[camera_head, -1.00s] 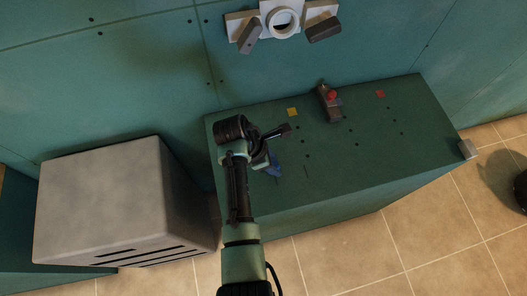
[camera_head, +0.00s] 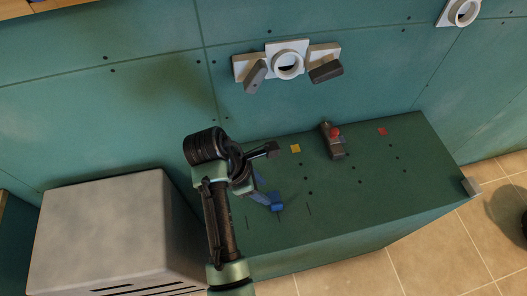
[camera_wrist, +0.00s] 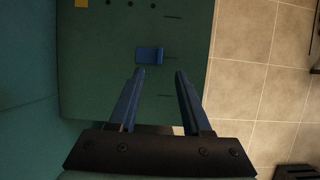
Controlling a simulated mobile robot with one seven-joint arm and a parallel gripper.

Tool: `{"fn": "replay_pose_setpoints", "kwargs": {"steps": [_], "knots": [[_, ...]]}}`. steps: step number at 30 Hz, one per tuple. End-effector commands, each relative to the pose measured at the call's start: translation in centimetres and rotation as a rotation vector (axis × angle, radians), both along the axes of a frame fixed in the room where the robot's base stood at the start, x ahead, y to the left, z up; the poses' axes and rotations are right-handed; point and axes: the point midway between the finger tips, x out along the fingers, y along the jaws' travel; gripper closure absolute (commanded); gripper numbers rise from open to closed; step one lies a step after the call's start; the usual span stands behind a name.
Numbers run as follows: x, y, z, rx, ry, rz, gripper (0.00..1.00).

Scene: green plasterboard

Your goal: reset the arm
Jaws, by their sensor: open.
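My arm reaches up from the bottom of the head view, over the left part of a green counter (camera_head: 350,205). My gripper (camera_wrist: 160,73) has two blue fingers, spread apart with nothing between them in the wrist view. In the head view my gripper (camera_head: 259,188) is partly hidden behind the wrist. A small blue block (camera_wrist: 149,55) lies on the counter just beyond the fingertips in the wrist view; it also shows beside the gripper in the head view (camera_head: 277,203).
A grey box (camera_head: 100,230) stands left of my arm. A grey device with a red button (camera_head: 333,140), a yellow square (camera_head: 295,149) and a red square (camera_head: 382,131) are on the counter. White wall fittings (camera_head: 288,62) are above.

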Motion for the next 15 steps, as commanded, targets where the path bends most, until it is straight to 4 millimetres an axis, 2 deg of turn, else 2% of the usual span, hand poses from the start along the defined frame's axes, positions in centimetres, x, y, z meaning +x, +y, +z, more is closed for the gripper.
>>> {"fn": "replay_pose_setpoints", "kwargs": {"steps": [6, 9, 11, 13, 15], "knots": [[0.0, 0.0, 0.0, 0.001, -0.002, -0.002, 0.52], [0.7, 0.0, 0.6, 0.023, -0.048, -0.038, 0.52], [1.7, 0.1, 1.5, 0.061, -0.12, -0.094, 0.52], [3.4, 0.1, 3.4, 0.134, -0.246, -0.197, 0.52], [5.5, 0.1, 6.1, 0.24, -0.403, -0.329, 0.52]]}}
